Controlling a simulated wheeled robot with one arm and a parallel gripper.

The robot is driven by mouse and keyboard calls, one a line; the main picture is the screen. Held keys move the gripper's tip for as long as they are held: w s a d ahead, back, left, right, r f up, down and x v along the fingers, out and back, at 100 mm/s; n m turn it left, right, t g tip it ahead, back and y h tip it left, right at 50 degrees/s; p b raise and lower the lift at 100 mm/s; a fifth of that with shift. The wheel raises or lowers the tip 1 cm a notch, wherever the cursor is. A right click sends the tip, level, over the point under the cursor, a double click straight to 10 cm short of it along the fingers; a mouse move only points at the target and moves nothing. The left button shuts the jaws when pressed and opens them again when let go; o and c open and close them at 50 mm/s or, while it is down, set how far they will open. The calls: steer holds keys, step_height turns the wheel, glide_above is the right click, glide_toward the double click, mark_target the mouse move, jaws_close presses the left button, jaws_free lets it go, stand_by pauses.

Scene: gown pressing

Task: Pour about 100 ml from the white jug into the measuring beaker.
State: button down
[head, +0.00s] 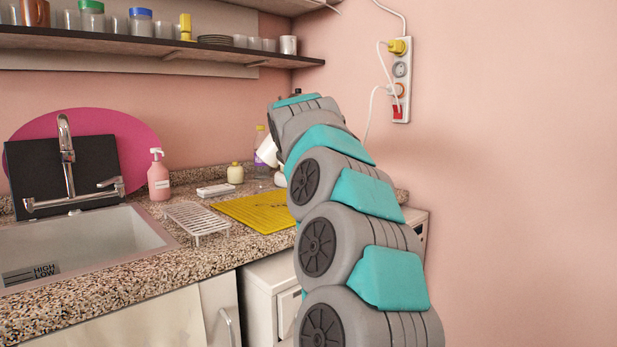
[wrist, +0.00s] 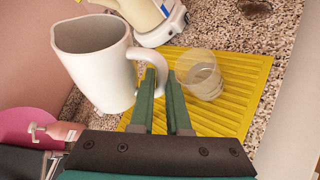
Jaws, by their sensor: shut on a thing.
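The white jug (wrist: 98,65) is at the left of the wrist view, with its handle toward my gripper (wrist: 160,80). My gripper's green fingers are shut on the handle. The jug looks close to upright and appears raised above the yellow mat. In the head view a part of the white jug (head: 267,151) shows beside my arm, which hides the rest and my gripper. The clear measuring beaker (wrist: 204,82) stands on the mat, just right of my fingertips and apart from the jug. I cannot read its marks or tell its liquid level.
The yellow ribbed mat (wrist: 228,112) lies on the speckled counter (head: 100,270). A white-based object (wrist: 165,28) stands behind the beaker. In the head view, a pink soap bottle (head: 158,177), a white rack (head: 196,220) and the sink (head: 85,240) are to the left.

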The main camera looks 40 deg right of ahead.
steer(key=shift+w+a+n+g+h, duration=0.1)
steer(key=shift+a+n+g+h, duration=0.15)
steer(key=shift+n+h, duration=0.25)
steer(key=shift+w+a+n+g+h, duration=0.15)
steer(key=shift+n+g+h, duration=0.25)
steer(key=shift+n, duration=0.2)
steer(key=shift+w+a+f+n+g+h, duration=0.25)
steer(key=shift+a+f+n+g+h, duration=0.25)
steer(key=shift+f+n+h, duration=0.5)
steer(key=shift+r, duration=0.2)
steer(key=shift+a, duration=0.1)
